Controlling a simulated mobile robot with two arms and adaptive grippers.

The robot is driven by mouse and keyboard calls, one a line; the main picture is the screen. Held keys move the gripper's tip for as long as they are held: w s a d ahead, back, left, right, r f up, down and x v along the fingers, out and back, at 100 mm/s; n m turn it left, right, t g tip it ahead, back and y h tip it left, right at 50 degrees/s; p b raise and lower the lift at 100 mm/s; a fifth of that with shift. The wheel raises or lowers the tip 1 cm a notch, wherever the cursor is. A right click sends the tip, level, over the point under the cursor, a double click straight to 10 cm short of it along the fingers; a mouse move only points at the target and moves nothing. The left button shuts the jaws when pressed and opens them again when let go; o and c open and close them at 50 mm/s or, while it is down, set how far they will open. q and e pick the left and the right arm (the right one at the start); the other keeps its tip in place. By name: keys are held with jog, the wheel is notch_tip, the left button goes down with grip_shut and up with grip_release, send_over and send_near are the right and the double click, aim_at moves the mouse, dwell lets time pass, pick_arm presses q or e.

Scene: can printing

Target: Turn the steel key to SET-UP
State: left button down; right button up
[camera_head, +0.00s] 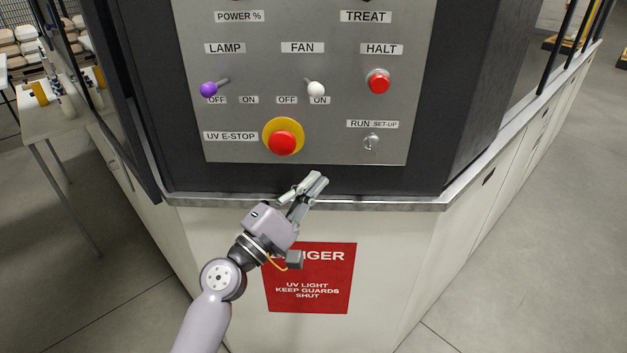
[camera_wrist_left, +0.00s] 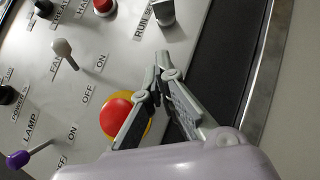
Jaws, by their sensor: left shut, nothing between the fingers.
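The steel key (camera_head: 371,142) sits in its switch at the lower right of the grey panel, under the RUN / SET-UP label (camera_head: 372,124). It looks upright in the head view, but it is too small to be sure of its exact angle. My right gripper is not in view.
The red UV E-STOP button (camera_head: 282,142) with its yellow ring is just above my left gripper. The white FAN lever (camera_head: 316,88), purple LAMP lever (camera_head: 209,89) and red HALT button (camera_head: 379,82) stick out higher up. A metal ledge (camera_head: 400,204) runs below the panel.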

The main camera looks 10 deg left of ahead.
aim_at(366, 136)
pick_arm(q)
jog(key=p+x, duration=0.1)
jog(key=x, duration=0.5)
jog(key=shift+w+r+p, duration=0.15)
jog(key=shift+p, duration=0.25)
jog(key=d+p, duration=0.1)
jog(key=d+r+p, duration=0.1)
jog(key=shift+w+d+r, duration=0.25)
jog(key=shift+d, duration=0.15)
jog(key=shift+d+r, duration=0.1)
jog(key=shift+d, duration=0.25)
jog(key=shift+w, duration=0.15)
